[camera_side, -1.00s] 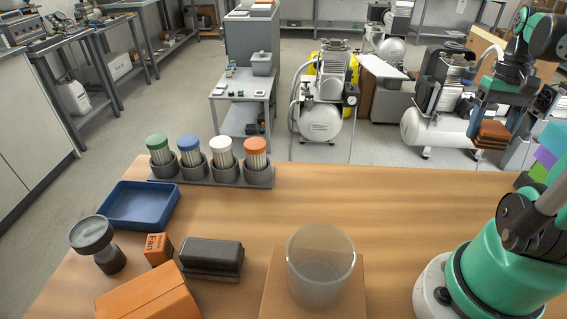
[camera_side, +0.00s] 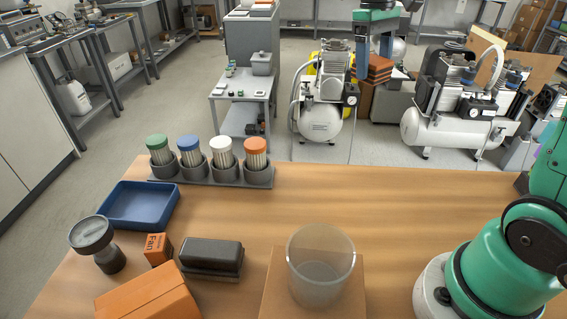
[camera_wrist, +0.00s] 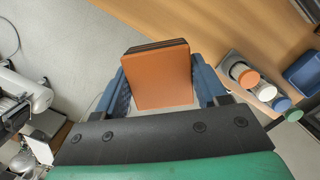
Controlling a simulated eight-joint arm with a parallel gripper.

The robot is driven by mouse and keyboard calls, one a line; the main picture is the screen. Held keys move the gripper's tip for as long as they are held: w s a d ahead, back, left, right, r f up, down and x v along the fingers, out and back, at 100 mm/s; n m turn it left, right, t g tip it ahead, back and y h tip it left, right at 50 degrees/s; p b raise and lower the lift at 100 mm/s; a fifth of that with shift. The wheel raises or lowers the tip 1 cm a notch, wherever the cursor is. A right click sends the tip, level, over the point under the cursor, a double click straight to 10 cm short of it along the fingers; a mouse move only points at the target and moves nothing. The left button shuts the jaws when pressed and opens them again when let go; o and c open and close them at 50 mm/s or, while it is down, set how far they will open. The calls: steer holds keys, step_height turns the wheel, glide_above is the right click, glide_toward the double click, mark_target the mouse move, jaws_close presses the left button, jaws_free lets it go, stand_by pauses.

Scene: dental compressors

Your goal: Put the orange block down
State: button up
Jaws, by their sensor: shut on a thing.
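The orange block (camera_side: 379,67) is held up in the air beyond the far edge of the table, at upper right in the side view. It has dark bands along its sides. My gripper (camera_side: 374,52) points down and is shut on it. In the wrist view the block (camera_wrist: 161,78) sits between the two blue fingers (camera_wrist: 160,85), with its flat orange face toward the camera. Grey floor shows around it in that view, and nothing visible touches it from below.
The wooden table (camera_side: 400,215) is clear at middle and right. A clear beaker (camera_side: 320,265) stands at front. A rack of capped cylinders (camera_side: 205,172), blue tray (camera_side: 138,204), dark block (camera_side: 211,256), small orange box (camera_side: 158,250) and larger orange box (camera_side: 150,294) occupy the left.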

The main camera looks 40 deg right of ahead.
steer(key=w+a+n, duration=0.3)
steer(key=a, duration=0.4)
steer(key=w+a+n, duration=0.3)
steer(key=a, duration=0.4)
steer(key=n+h, duration=0.1)
steer(key=n, duration=0.3)
glide_above(241, 216)
steer(key=shift+t, duration=0.3)
steer(key=f, duration=1.6)
steer(key=shift+w+a+f, duration=0.15)
steer(key=shift+w+f, duration=0.05)
steer(key=shift+f, duration=2.4)
steer(key=shift+f, duration=0.1)
steer(key=o, duration=1.4)
steer(key=shift+o, duration=0.2)
